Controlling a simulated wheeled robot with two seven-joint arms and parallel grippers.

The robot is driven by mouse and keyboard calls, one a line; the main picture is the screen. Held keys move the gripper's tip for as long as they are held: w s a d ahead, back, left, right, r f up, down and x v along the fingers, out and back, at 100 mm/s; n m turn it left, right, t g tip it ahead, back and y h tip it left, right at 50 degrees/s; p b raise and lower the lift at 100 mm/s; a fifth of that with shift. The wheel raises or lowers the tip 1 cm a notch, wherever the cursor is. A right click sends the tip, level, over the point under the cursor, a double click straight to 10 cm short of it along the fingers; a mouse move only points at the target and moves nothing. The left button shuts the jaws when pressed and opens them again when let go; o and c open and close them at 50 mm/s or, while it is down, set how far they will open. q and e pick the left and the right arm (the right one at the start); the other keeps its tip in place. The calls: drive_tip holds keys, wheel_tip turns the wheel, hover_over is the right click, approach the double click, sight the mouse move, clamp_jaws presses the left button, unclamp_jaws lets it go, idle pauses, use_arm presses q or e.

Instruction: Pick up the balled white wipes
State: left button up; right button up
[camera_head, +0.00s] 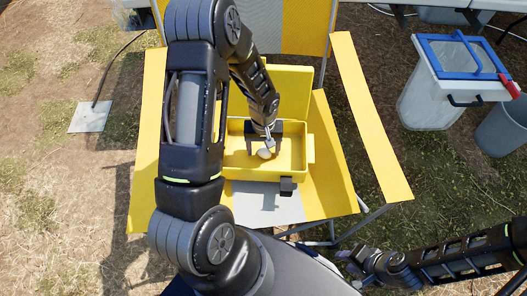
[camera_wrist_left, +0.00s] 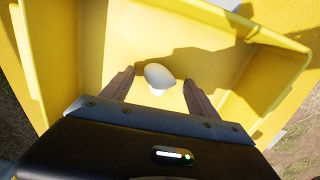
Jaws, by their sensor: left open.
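The balled white wipes (camera_wrist_left: 159,76) lie on the floor of a yellow box, between and just beyond my left fingers in the left wrist view. They also show as a small pale lump (camera_head: 265,153) in the head view. My left gripper (camera_wrist_left: 158,88) is open and reaches down into the box, with one finger on each side of the wipes. I cannot tell whether the fingers touch them. In the head view my left gripper (camera_head: 264,148) is inside the box.
The yellow box (camera_head: 238,172) has raised walls around the gripper and an open lid (camera_head: 291,90) behind. It sits on a yellow folding chair (camera_head: 330,165). A white bin with a blue-rimmed lid (camera_head: 425,95) and a grey bucket (camera_head: 502,128) stand at the right.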

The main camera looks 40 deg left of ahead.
sight(264, 149)
idle(0.4)
use_arm(q)
drive_tip(key=c, duration=1.4)
wheel_tip(264, 149, up, 10)
drive_tip(key=shift+r+p, duration=0.1)
drive_tip(key=shift+p, duration=1)
